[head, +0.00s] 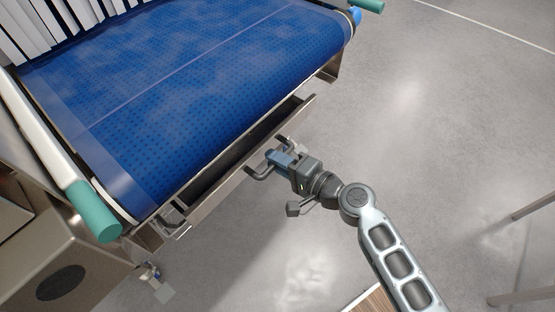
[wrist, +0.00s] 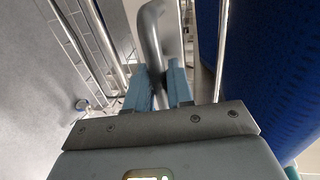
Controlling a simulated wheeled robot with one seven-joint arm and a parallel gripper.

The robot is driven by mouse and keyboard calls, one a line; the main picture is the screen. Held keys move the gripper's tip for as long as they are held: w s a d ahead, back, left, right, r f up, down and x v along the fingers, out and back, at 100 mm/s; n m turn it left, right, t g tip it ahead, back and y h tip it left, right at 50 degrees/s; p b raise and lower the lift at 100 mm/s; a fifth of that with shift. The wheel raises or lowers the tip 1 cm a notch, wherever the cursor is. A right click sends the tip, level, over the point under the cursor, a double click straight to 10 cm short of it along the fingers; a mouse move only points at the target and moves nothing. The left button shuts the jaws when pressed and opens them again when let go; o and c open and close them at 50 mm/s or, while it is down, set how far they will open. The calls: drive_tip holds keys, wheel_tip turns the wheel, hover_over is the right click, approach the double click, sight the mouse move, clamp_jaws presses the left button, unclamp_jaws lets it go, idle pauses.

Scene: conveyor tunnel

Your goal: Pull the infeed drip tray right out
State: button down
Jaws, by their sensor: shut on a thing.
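The infeed drip tray (head: 238,150) is a long metal tray under the front end of the blue belt. It is partly drawn out, with its dark inside showing between the belt and its front wall. A bar handle (head: 262,176) stands out from the tray's front. My gripper (head: 272,158) is at the handle, and the wrist view shows its blue-grey fingers (wrist: 158,85) shut on the grey curved handle (wrist: 151,35). The back part of the tray is hidden under the belt.
The blue conveyor belt (head: 190,75) lies above and behind the tray, with teal-ended rollers (head: 95,212) at its side. White strip curtains (head: 50,25) hang at the back. Open grey floor (head: 420,110) lies in front. Metal legs (head: 525,290) stand at the far right.

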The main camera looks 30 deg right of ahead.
drive_tip(key=f+b+v, duration=0.2)
drive_tip(key=b+v, duration=0.1)
drive_tip(key=v, duration=0.6)
drive_tip(key=f+b+v, duration=0.1)
drive_tip(key=b+v, duration=0.2)
drive_tip(key=v, duration=0.7)
drive_tip(key=shift+s+d+f+b, duration=0.2)
drive_tip(key=shift+s+f+b, duration=0.1)
drive_tip(key=shift+s+f, duration=0.15)
drive_tip(key=c, duration=1.1)
unclamp_jaws()
drive_tip(key=shift+c, duration=0.2)
drive_tip(key=b+v, duration=0.1)
drive_tip(key=v, duration=0.6)
drive_tip(key=shift+s+d+r, duration=0.15)
drive_tip(key=shift+s, duration=0.2)
